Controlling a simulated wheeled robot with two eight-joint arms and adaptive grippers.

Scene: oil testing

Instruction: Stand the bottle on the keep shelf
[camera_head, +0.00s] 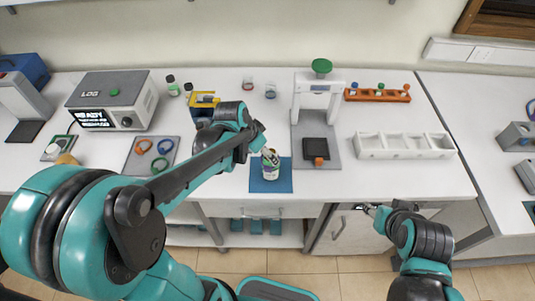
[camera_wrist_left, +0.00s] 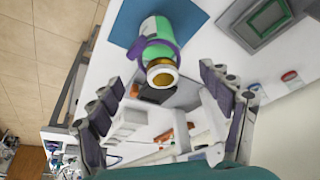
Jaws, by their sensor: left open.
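The bottle (camera_head: 270,163) stands upright on a blue mat (camera_head: 270,184) near the front of the table. In the left wrist view the bottle (camera_wrist_left: 160,38) is white and green with a purple band and a gold-rimmed neck. My left gripper (camera_head: 256,142) is open and empty, close to the bottle on its far left side. Its spread fingers (camera_wrist_left: 162,78) show in the left wrist view, with the bottle beyond the tips. My right gripper (camera_head: 370,208) is by a cabinet handle below the table edge; its fingers are too small to read. I cannot tell which shelf is the keep shelf.
Right of the bottle stand a white press with a green knob (camera_head: 321,66) and a white compartment tray (camera_head: 405,146). A grey LOG device (camera_head: 112,97) and a pad with coloured rings (camera_head: 151,156) are left. A low shelf (camera_head: 256,240) under the table holds teal items.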

